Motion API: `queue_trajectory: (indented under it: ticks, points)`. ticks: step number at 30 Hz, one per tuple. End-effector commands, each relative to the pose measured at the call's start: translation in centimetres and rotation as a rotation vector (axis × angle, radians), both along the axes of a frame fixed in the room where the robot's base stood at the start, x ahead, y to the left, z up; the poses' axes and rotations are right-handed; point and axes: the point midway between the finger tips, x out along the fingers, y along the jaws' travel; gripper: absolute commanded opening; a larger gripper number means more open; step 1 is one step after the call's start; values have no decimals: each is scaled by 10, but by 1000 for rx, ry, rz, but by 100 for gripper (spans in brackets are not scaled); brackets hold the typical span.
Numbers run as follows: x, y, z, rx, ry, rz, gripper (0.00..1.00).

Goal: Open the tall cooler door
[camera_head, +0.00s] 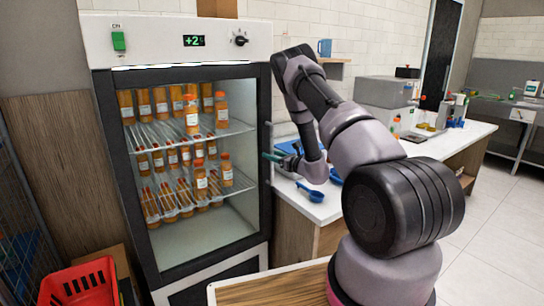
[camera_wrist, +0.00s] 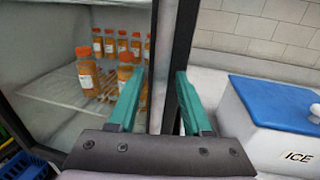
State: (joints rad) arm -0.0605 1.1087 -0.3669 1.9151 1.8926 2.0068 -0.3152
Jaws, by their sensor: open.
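The tall cooler (camera_head: 185,160) stands at the left in the head view, its dark-framed glass door (camera_head: 262,100) looking shut. A slim upright handle (camera_head: 269,140) runs along the door's right edge. My gripper (camera_head: 272,157) is at this handle, about mid-height. In the wrist view my gripper (camera_wrist: 160,72) has two teal fingers apart, one on each side of a pale upright strip (camera_wrist: 166,60) beside dark frame edges. This strip appears to be the handle; I cannot tell whether either finger touches it.
Juice bottles (camera_head: 190,115) fill the cooler's shelves. To the right is a white counter (camera_head: 310,205) with blue scoops (camera_head: 311,192); an ice bin with a blue lid (camera_wrist: 275,100) shows in the wrist view. A red basket (camera_head: 80,285) is at lower left. Floor at the right is clear.

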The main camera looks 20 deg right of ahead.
Motion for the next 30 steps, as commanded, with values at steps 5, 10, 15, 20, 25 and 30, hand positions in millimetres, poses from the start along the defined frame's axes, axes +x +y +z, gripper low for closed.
queue_trajectory:
  ticks: [5, 10, 15, 20, 25, 30]
  points:
    - [0, 0, 0, 0, 0, 0, 11]
    - [0, 0, 0, 0, 0, 0, 0]
    - [0, 0, 0, 0, 0, 1, 0]
    - [0, 0, 0, 0, 0, 1, 0]
    - [0, 0, 0, 0, 0, 1, 0]
    - [0, 0, 0, 0, 0, 1, 0]
